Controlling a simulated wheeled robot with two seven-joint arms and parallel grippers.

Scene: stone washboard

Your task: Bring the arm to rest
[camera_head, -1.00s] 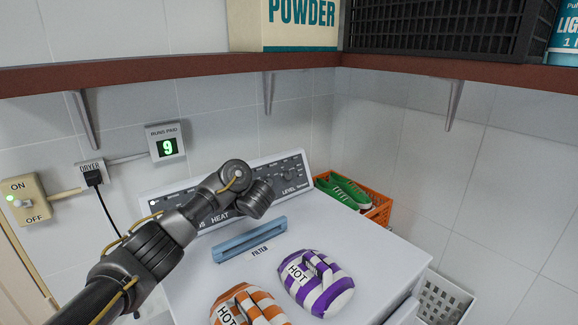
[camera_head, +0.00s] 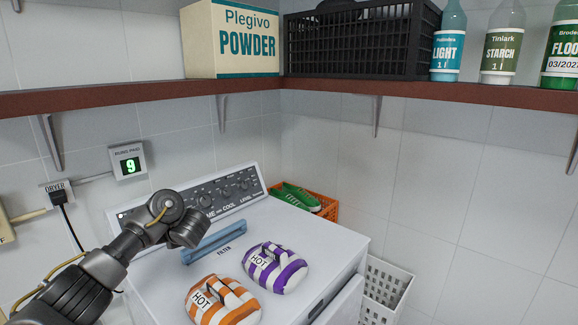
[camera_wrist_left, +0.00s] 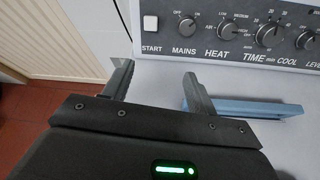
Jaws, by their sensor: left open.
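My left arm (camera_head: 88,282) comes in from the lower left in the head view, its bent joint in front of the dryer's control panel (camera_head: 232,196). Its jaws cannot be made out there. In the left wrist view my left gripper (camera_wrist_left: 160,80) is open, with nothing between its two fingers. The fingers point toward the panel's START and MAINS end, by the left edge of the white dryer top (camera_head: 325,240). The right finger is close to the blue filter handle (camera_wrist_left: 245,108); I cannot tell whether they touch. My right gripper is not in view.
A purple-striped HOT pad (camera_head: 275,268) and an orange-striped HOT pad (camera_head: 222,302) lie on the dryer. An orange crate (camera_head: 328,210) with green shoes stands behind its right side, a white basket (camera_head: 388,290) beside it. A brown shelf (camera_head: 340,88) with supplies runs above.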

